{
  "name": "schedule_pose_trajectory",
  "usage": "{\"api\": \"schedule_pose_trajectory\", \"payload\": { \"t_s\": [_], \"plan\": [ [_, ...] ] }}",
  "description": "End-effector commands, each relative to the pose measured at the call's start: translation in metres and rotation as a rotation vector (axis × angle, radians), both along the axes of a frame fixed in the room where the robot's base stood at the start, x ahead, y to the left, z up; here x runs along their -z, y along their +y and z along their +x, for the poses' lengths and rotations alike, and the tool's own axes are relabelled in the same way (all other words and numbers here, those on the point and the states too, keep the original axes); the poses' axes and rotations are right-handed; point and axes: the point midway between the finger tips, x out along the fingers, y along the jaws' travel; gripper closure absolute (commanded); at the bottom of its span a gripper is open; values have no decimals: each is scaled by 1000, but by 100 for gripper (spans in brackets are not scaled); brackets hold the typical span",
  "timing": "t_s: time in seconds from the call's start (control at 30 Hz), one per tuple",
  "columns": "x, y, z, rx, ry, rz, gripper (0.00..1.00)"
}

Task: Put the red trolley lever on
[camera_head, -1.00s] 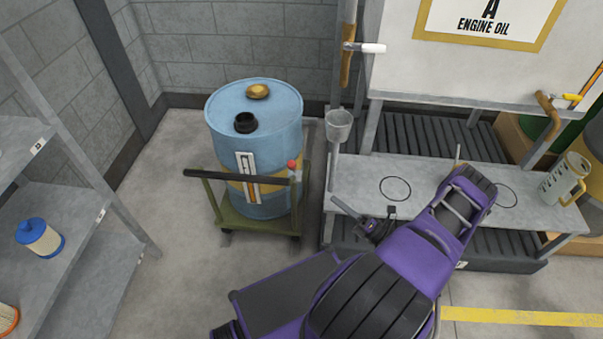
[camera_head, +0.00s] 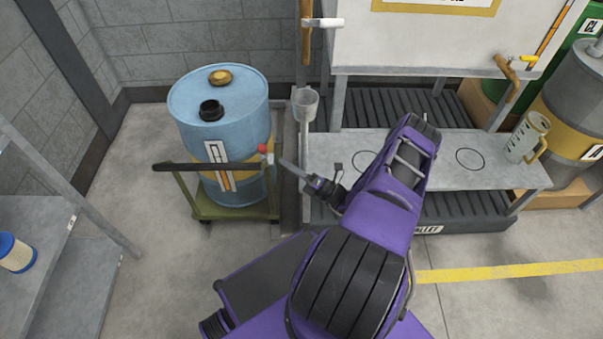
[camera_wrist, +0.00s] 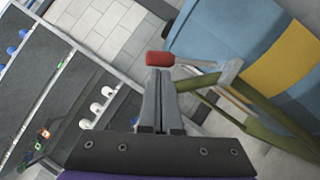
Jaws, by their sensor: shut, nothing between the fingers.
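The red trolley lever (camera_head: 264,149) is at the right end of the trolley's handle side, in front of the blue drum (camera_head: 215,140). In the wrist view its red grip (camera_wrist: 160,58) sits on a thin grey rod that runs right toward the green trolley frame (camera_wrist: 250,130). My gripper (camera_head: 284,163) is just right of and slightly below the lever in the head view. In the wrist view my gripper (camera_wrist: 158,72) has its fingers together and empty, with the tips right at the red grip's lower edge. I cannot tell whether they touch it.
The olive trolley (camera_head: 235,212) carries the drum and has a dark push bar (camera_head: 200,167) across its front. A metal bench (camera_head: 330,150) with a clear jug (camera_head: 525,138) stands to the right. Shelving (camera_head: 60,270) is at the left. Floor between is clear.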

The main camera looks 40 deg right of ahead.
Motion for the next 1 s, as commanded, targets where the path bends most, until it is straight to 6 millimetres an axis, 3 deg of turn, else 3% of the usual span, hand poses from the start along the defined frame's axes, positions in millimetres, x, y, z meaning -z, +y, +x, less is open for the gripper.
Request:
{"api": "schedule_pose_trajectory", "payload": {
  "t_s": [0.1, 0.3, 1.0],
  "plan": [
    [-6, 10, 18, -3, 0, 0, 100],
    [-11, 17, 35, -1, 0, 0, 100],
    [-17, 18, 39, 1, 37, 25, 100]
  ]
}}
